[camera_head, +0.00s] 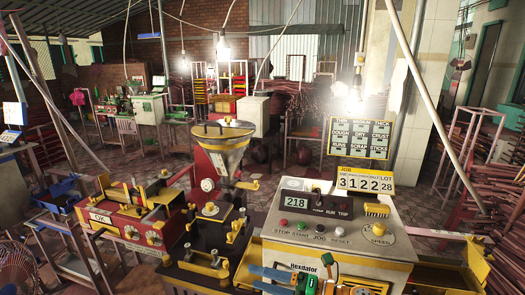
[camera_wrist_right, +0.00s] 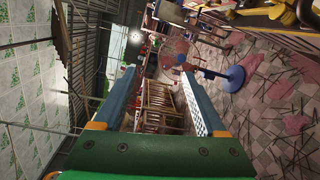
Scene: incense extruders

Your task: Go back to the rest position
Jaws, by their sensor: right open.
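My right gripper (camera_head: 254,277) is at the bottom edge of the head view, in front of the control box's lower front. Its blue fingers point left from a green palm. In the right wrist view the right gripper (camera_wrist_right: 158,72) is open, with its two fingers well apart and nothing between them. My left gripper is not in the head view. The task names no object.
A control box (camera_head: 345,236) with buttons and a 218 display stands just behind the right gripper. A metal hopper (camera_head: 222,145) and a red machine (camera_head: 120,222) stand to its left. The wrist view shows tiled floor (camera_wrist_right: 285,120) and a blue round base (camera_wrist_right: 222,80).

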